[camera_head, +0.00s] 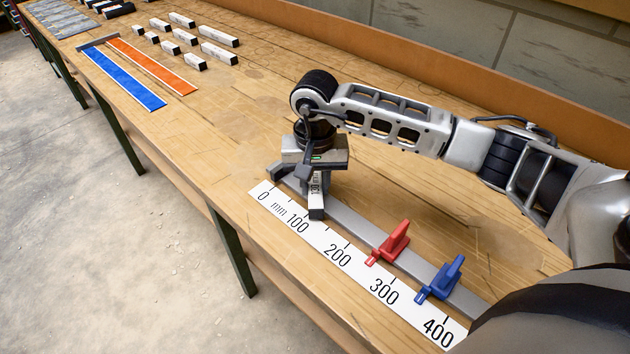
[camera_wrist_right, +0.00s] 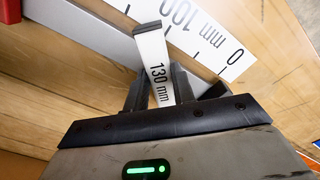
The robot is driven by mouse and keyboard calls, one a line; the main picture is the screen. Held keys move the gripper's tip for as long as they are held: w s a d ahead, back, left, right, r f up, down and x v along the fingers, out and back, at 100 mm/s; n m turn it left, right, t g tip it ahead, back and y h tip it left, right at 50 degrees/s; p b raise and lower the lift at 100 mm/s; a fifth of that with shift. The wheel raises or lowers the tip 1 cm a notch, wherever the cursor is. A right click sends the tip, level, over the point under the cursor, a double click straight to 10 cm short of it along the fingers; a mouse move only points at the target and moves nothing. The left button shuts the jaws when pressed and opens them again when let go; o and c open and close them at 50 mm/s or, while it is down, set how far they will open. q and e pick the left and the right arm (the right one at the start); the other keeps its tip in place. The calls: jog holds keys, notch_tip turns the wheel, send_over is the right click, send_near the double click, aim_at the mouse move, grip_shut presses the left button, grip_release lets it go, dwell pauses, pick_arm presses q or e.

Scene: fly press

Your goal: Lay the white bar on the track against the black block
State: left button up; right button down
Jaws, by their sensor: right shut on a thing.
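My right gripper (camera_head: 311,178) points down over the zero end of the grey track (camera_head: 352,220). It is shut on the white bar (camera_head: 316,192), which has dark ends and a "130 mm" label. In the right wrist view the bar (camera_wrist_right: 153,55) stands out between the two fingers (camera_wrist_right: 160,90), at an angle to the track (camera_wrist_right: 80,25). I cannot tell whether the bar touches the track. The black block (camera_head: 277,169) sits at the zero end, left of the gripper; in the wrist view it is mostly hidden behind a finger. My left gripper is not in view.
A white millimetre scale (camera_head: 340,256) runs along the track's front. A red slider (camera_head: 393,243) and a blue slider (camera_head: 443,279) sit farther along the track. Several white bars (camera_head: 218,53) and blue (camera_head: 122,77) and orange (camera_head: 152,66) strips lie far back.

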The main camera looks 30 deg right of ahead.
aim_at(315, 188)
jog(key=c, duration=1.1)
grip_release()
notch_tip(315, 188, up, 16)
jog(key=shift+f+b, duration=0.1)
jog(key=shift+b, duration=0.75)
